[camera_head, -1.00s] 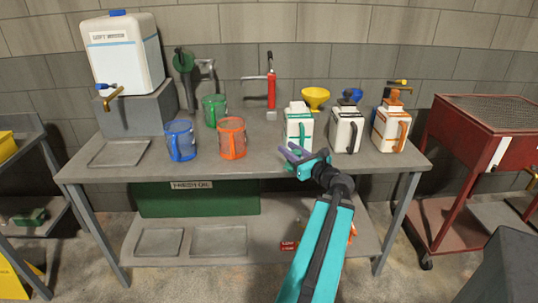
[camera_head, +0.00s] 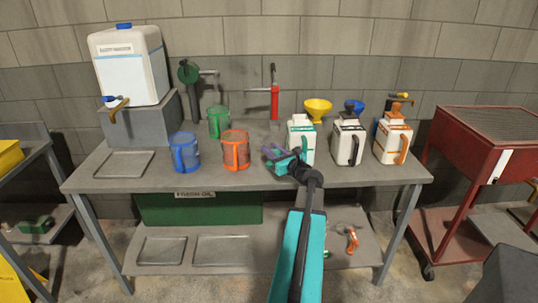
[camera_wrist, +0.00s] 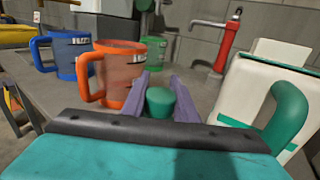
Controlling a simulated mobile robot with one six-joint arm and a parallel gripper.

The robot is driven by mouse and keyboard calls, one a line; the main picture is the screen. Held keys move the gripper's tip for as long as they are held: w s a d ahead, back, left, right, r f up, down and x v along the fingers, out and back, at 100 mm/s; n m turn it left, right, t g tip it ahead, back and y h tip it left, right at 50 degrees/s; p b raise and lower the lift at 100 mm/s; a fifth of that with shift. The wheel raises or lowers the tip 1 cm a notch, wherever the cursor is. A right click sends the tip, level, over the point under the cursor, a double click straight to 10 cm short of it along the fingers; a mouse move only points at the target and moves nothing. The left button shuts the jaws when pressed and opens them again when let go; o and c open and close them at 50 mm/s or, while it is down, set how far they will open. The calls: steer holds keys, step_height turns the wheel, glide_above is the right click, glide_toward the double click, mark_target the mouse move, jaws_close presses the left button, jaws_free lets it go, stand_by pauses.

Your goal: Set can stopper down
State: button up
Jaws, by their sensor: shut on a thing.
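The green can stopper (camera_wrist: 160,101) sits between the two purple fingers of my gripper (camera_wrist: 158,84) in the wrist view. My gripper is shut on it. In the head view my gripper (camera_head: 271,152) is low over the workbench, left of the white can with the green handle (camera_head: 301,140). The stopper is too small to make out there. The same can stands upright close on the right in the wrist view (camera_wrist: 258,90). I cannot tell whether the stopper touches the bench top (camera_head: 221,179).
An orange jug (camera_head: 236,152) stands just left of my gripper, with a blue jug (camera_head: 184,153) and a green jug (camera_head: 218,122) beyond. A black-handled can (camera_head: 347,143) and an orange-handled can (camera_head: 392,143) stand to the right. A red pump (camera_head: 275,102) is behind.

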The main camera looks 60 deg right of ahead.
steer(key=shift+w, duration=0.2)
steer(key=shift+w+d+f+p, duration=0.1)
steer(key=shift+w+f+p, duration=0.1)
steer(key=shift+f, duration=0.4)
steer(key=shift+w+d+f+p, duration=0.15)
steer(key=shift+f+p, duration=0.1)
steer(key=shift+f, duration=0.35)
steer(key=shift+w+d+f+p, duration=0.1)
steer(key=shift+w+f+p, duration=0.1)
steer(key=shift+f, duration=0.4)
steer(key=shift+f, duration=0.2)
steer(key=o, duration=1.1)
steer(key=shift+r, duration=0.2)
steer(key=shift+s+a, duration=0.35)
steer(key=shift+s, duration=0.2)
steer(key=b+v, duration=0.2)
steer(key=v, duration=0.8)
steer(key=shift+s+a+b, duration=0.1)
steer(key=shift+s+b, duration=0.3)
